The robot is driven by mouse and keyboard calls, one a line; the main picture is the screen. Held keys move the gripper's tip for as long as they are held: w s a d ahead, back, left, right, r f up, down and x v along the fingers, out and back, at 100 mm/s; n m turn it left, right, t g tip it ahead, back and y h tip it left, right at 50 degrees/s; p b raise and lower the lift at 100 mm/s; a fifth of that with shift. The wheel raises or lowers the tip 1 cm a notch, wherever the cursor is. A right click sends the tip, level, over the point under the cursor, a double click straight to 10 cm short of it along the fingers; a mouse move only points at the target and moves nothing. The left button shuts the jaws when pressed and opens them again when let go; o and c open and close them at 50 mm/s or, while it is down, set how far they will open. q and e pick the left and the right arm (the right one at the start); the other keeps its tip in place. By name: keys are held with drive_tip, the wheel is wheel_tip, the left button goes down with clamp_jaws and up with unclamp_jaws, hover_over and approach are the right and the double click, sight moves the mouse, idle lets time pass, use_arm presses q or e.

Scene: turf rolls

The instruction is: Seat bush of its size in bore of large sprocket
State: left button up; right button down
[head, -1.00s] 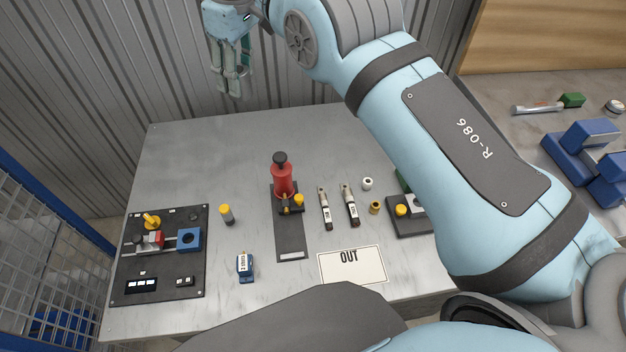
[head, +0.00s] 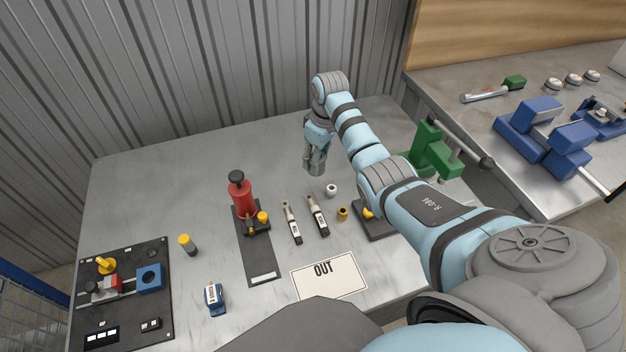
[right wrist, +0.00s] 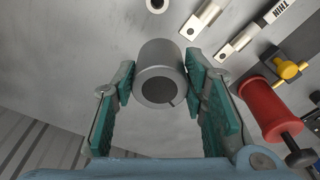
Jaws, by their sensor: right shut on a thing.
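My right gripper (head: 316,168) hangs above the back right of the table. In the right wrist view its green-padded fingers (right wrist: 163,95) are shut on a grey hollow cylinder, the bush (right wrist: 160,75), with its round bore facing the camera. The bush also shows below the fingers in the head view (head: 316,169). A white ring-like bush (head: 331,190) and a smaller brass bush (head: 342,214) stand apart on the table below the gripper. I cannot make out a large sprocket in either view. My left gripper is not in view.
A red press-like tool (head: 240,198), two marked gauges (head: 291,222) (head: 317,214), and an OUT card (head: 328,276) lie near mid-table. A black board (head: 125,325) with a blue block (head: 150,278) is at left. A green press (head: 432,150) stands at right. The back left table is clear.

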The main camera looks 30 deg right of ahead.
wheel_tip(320, 180, down, 6)
drive_tip(key=shift+s+f+b, duration=0.15)
drive_tip(key=shift+f+b, duration=0.05)
drive_tip(key=shift+b, duration=0.5)
drive_tip(key=shift+f, duration=0.2)
drive_tip(key=shift+f, duration=0.1)
drive_tip(key=c, duration=1)
unclamp_jaws()
drive_tip(key=shift+o, duration=0.2)
